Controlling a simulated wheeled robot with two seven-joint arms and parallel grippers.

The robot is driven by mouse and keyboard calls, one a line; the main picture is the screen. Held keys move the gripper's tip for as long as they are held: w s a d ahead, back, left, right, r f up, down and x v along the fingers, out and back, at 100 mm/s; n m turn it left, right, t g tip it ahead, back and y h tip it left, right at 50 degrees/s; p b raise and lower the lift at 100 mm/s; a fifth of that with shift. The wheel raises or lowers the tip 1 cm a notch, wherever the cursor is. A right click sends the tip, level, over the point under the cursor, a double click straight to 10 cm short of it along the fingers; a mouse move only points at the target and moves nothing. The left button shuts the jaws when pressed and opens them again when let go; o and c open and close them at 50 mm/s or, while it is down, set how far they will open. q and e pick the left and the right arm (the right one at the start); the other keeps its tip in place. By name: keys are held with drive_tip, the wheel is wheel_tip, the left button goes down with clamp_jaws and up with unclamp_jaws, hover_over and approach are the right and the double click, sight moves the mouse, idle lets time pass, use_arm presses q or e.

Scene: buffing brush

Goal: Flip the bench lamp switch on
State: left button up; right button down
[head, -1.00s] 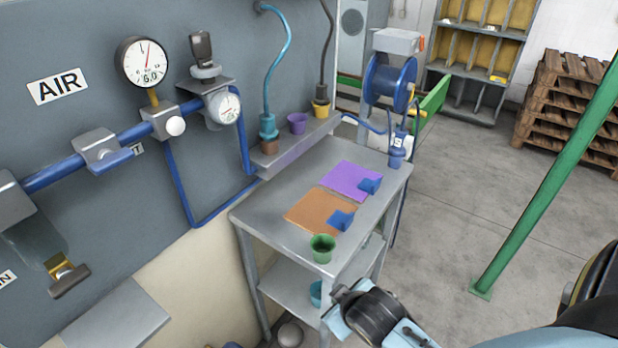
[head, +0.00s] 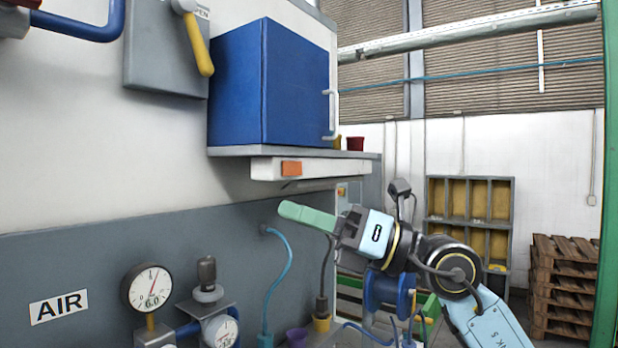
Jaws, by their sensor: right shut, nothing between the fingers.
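The bench lamp (head: 315,168) is a pale bar fixed under the wall shelf, with an orange rocker switch (head: 291,168) on its front face. I cannot tell from its look whether the switch is on or off. My right gripper (head: 282,209) comes in from the right with its green fingers shut and empty. In the picture its tips are below and slightly left of the orange switch, apart from it. My left gripper is not in view.
A blue cabinet (head: 270,85) stands on the shelf (head: 225,151), with a red cup (head: 355,144) beside it. A yellow-handled lever (head: 198,45) is at upper left. Gauges (head: 147,288) and curved hoses (head: 285,285) are below. Open air lies in front of the lamp.

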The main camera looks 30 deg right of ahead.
drive_tip(key=d+r+m+t+h, duration=0.1)
drive_tip(key=d+r+h, duration=0.1)
drive_tip(key=d+h, duration=0.4)
drive_tip(key=d+r+m+t+h, duration=0.2)
drive_tip(key=d+r+h, duration=0.1)
drive_tip(key=d+h, duration=0.3)
drive_tip(key=shift+w+d+r, duration=0.15)
drive_tip(key=shift+d+r, duration=0.1)
drive_tip(key=shift+d, duration=0.45)
drive_tip(key=p, duration=0.5)
approach(297, 169)
drive_tip(key=x, duration=0.5)
drive_tip(key=shift+w+r, duration=0.1)
drive_tip(key=shift+w, duration=0.05)
drive_tip(key=shift+x, duration=0.8)
drive_tip(key=shift+p, duration=0.3)
